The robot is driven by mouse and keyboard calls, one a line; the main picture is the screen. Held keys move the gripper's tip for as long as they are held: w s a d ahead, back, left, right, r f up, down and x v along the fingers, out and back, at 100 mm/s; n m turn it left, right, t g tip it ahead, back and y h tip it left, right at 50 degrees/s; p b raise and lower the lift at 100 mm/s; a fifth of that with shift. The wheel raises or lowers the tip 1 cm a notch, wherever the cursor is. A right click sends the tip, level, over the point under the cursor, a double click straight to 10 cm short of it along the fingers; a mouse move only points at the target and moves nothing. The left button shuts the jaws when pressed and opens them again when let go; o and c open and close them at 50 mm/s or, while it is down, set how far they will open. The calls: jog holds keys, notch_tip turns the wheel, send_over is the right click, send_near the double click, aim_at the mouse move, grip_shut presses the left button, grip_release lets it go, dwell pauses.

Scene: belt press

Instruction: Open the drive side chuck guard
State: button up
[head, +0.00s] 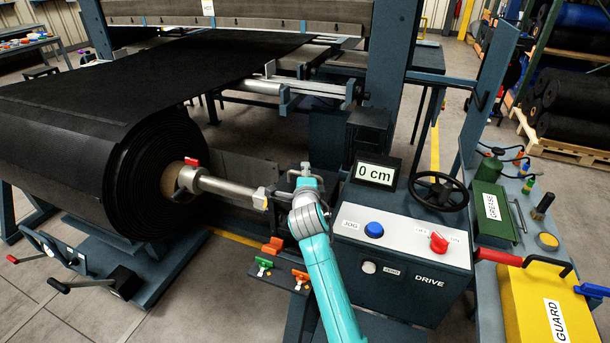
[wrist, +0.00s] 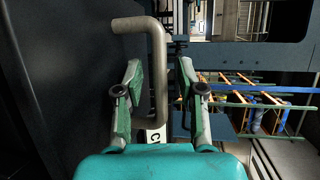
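The drive side chuck housing (head: 282,180) stands at the end of the steel roll shaft (head: 225,187), beside the drive console. My arm hides much of it, so I cannot tell the guard's full shape. A bent grey bar handle (wrist: 157,45) rises in the middle of the wrist view and turns left at its top. My gripper (wrist: 160,68) is open around this bar, one finger on each side, with gaps showing. In the head view my gripper (head: 303,180) is at the chuck, its fingers mostly hidden. A white label (wrist: 155,136) shows low behind the bar.
The large black belt roll (head: 110,165) is at left. Green and orange clips (head: 265,264) lie on a low shelf. A yellow "GUARD" box (head: 535,305) is at far right.

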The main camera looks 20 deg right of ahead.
jog(key=shift+w, duration=0.2)
grip_shut()
jog(key=shift+d+r, duration=0.1)
